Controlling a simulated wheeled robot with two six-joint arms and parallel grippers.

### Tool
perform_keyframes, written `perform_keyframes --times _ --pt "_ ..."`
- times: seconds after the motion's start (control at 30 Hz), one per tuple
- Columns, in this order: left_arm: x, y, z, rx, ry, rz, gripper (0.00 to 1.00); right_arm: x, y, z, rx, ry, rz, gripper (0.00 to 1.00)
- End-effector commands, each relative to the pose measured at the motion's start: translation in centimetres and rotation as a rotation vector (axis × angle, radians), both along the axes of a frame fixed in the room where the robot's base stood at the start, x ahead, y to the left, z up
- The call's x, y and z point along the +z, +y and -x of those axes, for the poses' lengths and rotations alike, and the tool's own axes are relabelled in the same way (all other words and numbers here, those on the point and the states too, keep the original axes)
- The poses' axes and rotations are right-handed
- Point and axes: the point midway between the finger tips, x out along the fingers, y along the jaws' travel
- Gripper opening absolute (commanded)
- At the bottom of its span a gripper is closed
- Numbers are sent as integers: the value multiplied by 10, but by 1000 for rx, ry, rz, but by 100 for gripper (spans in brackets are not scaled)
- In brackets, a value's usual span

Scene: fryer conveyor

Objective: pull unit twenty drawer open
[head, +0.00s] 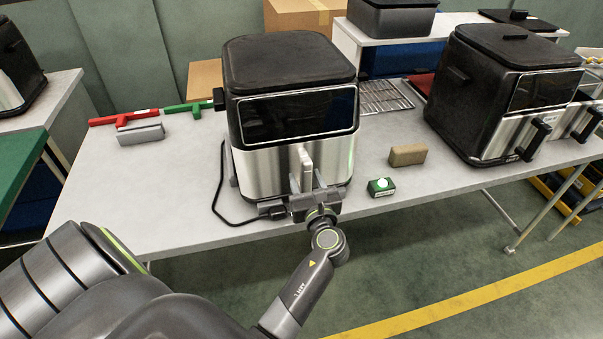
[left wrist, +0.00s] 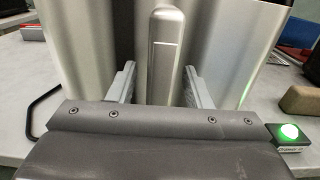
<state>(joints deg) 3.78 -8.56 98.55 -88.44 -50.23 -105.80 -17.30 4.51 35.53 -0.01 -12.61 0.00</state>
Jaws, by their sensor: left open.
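The air fryer (head: 291,110) in front of me has a black top, a dark window and a silver drawer front (head: 262,174). I cannot read a unit number on it. Its upright silver drawer handle (head: 306,163) also shows in the left wrist view (left wrist: 166,65). My left gripper (head: 307,183) is at the drawer front, its fingers (left wrist: 158,85) open, one on each side of the handle with a gap to it. The drawer looks closed. My right gripper is not in view.
A green-lit button box (head: 381,187) and a brown block (head: 408,155) lie right of the fryer. Another fryer (head: 500,95) stands farther right. A black cable (head: 222,200) runs along the left. Red (head: 110,118) and green (head: 188,107) tools lie behind left.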

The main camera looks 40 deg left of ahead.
Motion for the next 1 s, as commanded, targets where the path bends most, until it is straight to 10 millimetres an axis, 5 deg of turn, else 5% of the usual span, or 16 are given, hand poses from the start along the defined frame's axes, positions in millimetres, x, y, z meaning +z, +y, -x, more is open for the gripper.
perform_keyframes --times 0.3,0.67,1.0 --pt "0 -1 0 0 0 0 45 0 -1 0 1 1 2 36" --pt "0 -1 0 0 0 0 0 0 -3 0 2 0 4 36" --pt "0 1 2 0 1 0 0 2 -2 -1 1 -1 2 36"
